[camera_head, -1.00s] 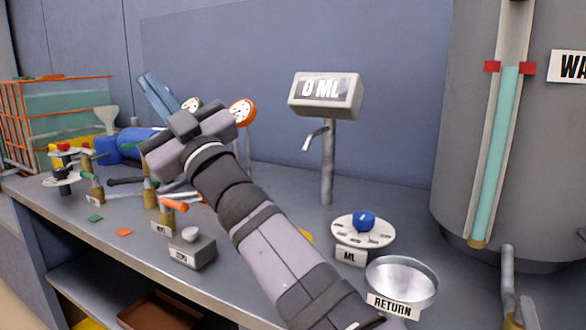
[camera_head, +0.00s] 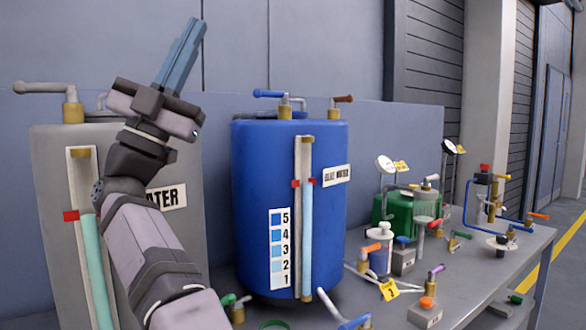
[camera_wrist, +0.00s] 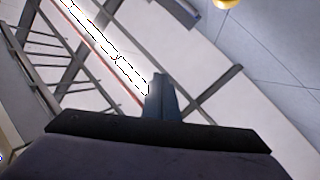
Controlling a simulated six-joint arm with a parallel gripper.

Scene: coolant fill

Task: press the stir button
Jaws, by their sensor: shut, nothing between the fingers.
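My gripper (camera_head: 193,28) is raised in front of the wall between the grey tank and the blue tank. Its blue fingers point up and are together, with nothing held. In the wrist view its fingers (camera_wrist: 163,95) also show close together, pointing at the ceiling area. A grey box with an orange button (camera_head: 427,302) stands at the bench's front right, far from my gripper. A second grey box with a blue top (camera_head: 403,240) stands behind it. No stir label is readable, so I cannot tell which is the stir button.
A blue tank (camera_head: 262,190) with a sight tube stands mid-view. A grey tank (camera_head: 50,190) stands at left, partly behind my arm. Valves, a green vessel (camera_head: 394,207), gauges and pipes crowd the bench (camera_head: 470,262) on the right. A yellow tag (camera_head: 388,289) is near the front.

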